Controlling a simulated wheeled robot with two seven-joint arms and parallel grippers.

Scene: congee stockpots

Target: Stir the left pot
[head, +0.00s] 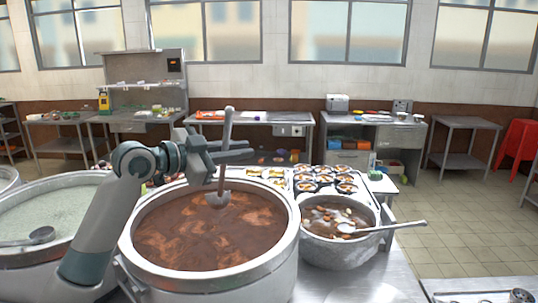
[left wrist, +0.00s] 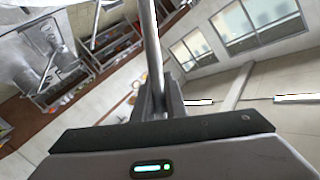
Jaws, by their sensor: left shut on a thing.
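My left gripper (head: 222,152) is shut on the handle of a grey stirring tool (head: 228,122), above a large pot of brown soup (head: 290,245). The tool is nearly upright, and its wide lower end is at the soup surface in the back part of the pot. In the left wrist view the handle (left wrist: 152,45) runs up between the fingers (left wrist: 157,105). Left of this pot, a large pot of pale congee (head: 20,262) is partly hidden by my left arm. A ladle (head: 40,237) rests in it. My right gripper is not in view.
A smaller pot (head: 340,255) with a ladle (head: 400,226) leaning over its rim stands to the right of the brown soup. Trays of small bowls (head: 325,183) lie behind it. The metal counter (head: 365,285) is clear at the front right.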

